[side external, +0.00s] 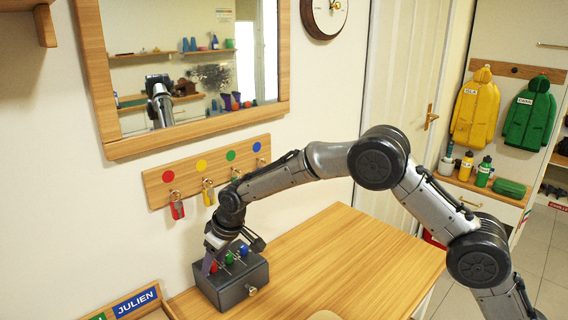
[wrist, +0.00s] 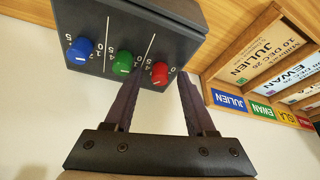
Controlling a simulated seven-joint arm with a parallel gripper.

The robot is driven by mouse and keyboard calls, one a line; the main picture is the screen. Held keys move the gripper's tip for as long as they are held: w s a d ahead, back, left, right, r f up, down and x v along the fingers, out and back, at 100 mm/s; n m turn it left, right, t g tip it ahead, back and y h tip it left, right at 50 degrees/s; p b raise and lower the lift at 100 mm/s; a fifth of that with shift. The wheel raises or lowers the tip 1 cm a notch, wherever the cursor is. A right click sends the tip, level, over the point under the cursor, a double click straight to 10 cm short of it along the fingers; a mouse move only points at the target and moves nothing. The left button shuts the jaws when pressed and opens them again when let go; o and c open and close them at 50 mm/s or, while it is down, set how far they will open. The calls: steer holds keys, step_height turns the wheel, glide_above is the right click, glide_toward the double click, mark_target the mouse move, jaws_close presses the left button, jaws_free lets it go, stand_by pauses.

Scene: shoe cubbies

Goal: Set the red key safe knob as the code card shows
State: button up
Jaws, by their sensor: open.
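The dark grey key safe (side external: 232,288) sits at the left end of the wooden table; its top also fills the upper wrist view (wrist: 125,25). It bears a blue knob (wrist: 80,50), a green knob (wrist: 121,62) and a red knob (wrist: 159,73), with white digits and lines around them. My gripper (wrist: 160,80) is open, pointing down at the safe, with its fingers on either side of the red knob. I cannot tell whether they touch it. The red knob's exact setting is unclear. I cannot identify a code card in either view.
A key rack (side external: 210,170) with coloured dots and hanging keys is on the wall behind my arm, below a framed mirror (side external: 110,148). Name-labelled wooden cubbies with dated cards (wrist: 262,45) stand left of the table. The tabletop (side external: 340,255) to the right is clear.

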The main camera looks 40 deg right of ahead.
steer(key=n, duration=0.2)
steer(key=n+y, duration=0.1)
steer(key=shift+w+d+n+g, duration=0.1)
steer(key=shift+d+n+g, duration=0.1)
steer(key=shift+n+g, duration=0.2)
steer(key=n+g+y, duration=0.1)
steer(key=n, duration=0.2)
steer(key=shift+w+n, duration=0.1)
steer(key=shift+n, duration=0.3)
steer(key=s+d+r+t, duration=0.1)
steer(key=s+d+r, duration=0.2)
steer(key=r, duration=0.7)
steer(key=s+d+r, duration=0.2)
steer(key=d+r, duration=0.1)
steer(key=r, duration=0.7)
steer(key=s+d+r+m+t, duration=0.1)
steer(key=s+d+r, duration=0.2)
steer(key=s+r, duration=0.4)
steer(key=shift+s+d+t, duration=0.2)
steer(key=shift+s+t, duration=0.2)
steer(key=shift+s, duration=0.7)
